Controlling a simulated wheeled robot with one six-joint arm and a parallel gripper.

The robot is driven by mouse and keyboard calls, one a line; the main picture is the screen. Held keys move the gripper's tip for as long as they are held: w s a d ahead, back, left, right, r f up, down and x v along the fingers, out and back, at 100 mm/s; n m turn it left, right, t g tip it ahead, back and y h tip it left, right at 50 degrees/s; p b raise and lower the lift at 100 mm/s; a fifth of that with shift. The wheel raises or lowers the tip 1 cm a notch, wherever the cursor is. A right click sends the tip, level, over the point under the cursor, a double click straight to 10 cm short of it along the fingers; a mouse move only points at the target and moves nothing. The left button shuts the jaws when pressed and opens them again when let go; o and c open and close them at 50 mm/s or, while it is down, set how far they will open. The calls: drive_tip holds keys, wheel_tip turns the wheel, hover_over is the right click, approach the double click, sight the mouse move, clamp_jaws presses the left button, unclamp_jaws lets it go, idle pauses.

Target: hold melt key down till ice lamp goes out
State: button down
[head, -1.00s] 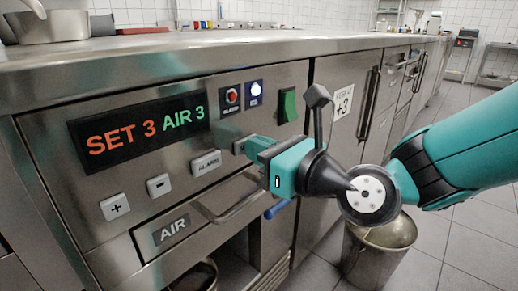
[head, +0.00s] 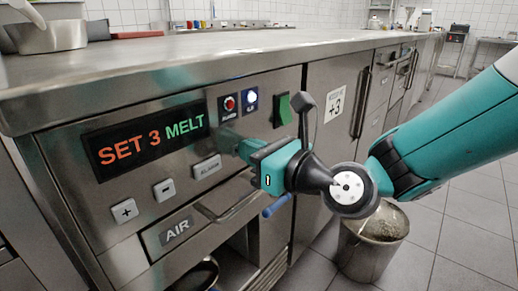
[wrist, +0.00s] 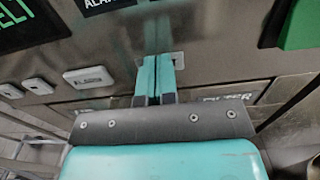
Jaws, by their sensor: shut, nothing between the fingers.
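The control panel's display (head: 150,143) reads SET 3 in orange and MELT in green. The ice lamp (head: 251,101) glows white-blue on its dark plate, beside the red alarm lamp (head: 230,104). My gripper (head: 238,146) is shut and empty, its fingertips against the panel right of the alarm key (head: 207,167). In the wrist view the fingertips (wrist: 159,60) cover most of a pale key (wrist: 179,59), with only its right edge showing. Its label is hidden, and how far it is pressed cannot be seen.
A green switch (head: 282,109) sits right of the lamps. Plus (head: 124,210) and minus (head: 164,189) keys lie lower left. A drawer handle (head: 228,205) juts out below the gripper. A metal bin (head: 372,247) stands on the floor at right.

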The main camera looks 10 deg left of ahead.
drive_tip(key=shift+a, duration=0.3)
idle(3.5)
drive_tip(key=shift+s+d+f+b, duration=0.6)
drive_tip(key=shift+f+b, duration=0.15)
drive_tip(key=shift+f, duration=0.05)
drive_tip(key=r+b+v, duration=0.1)
drive_tip(key=b+v, duration=0.1)
drive_tip(key=v, duration=1.1)
drive_tip(key=shift+w+d+r, duration=0.15)
drive_tip(key=shift+w+r, duration=0.15)
drive_tip(key=shift+w, duration=0.05)
